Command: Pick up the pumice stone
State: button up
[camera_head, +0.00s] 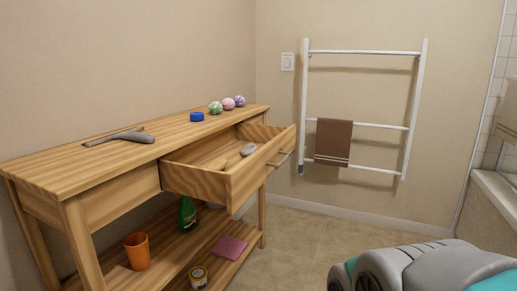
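A small grey rounded object that looks like the pumice stone (248,149) lies in the open drawer (249,180) of the wooden table, near the drawer's front right end. A light, tan long item (216,164) lies to its left in the same drawer, partly hidden by the drawer wall. My gripper does not show; only a grey and teal part of my own arm is in the lower right corner, well apart from the drawer.
The wooden table (75,164) holds a grey hair-dryer-like item (128,136), a blue round item (197,117) and several coloured balls (228,103). Its lower shelf holds an orange cup (137,251), a green bottle (187,214), a jar (198,277) and a pink cloth (229,247). A white towel rack (416,108) stands behind. Floor right of the table is clear.

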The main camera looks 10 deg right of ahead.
aim_at(247, 150)
jog(key=u, duration=0.4)
jog(key=i+l+u, duration=0.1)
jog(key=u, duration=0.35)
jog(key=i+l+u, duration=0.1)
jog(key=l+u, duration=0.15)
jog(key=u, duration=0.15)
jog(key=i+l+u, duration=0.1)
jog(key=u, duration=0.35)
jog(key=l+u, duration=0.55)
jog(key=u, duration=0.3)
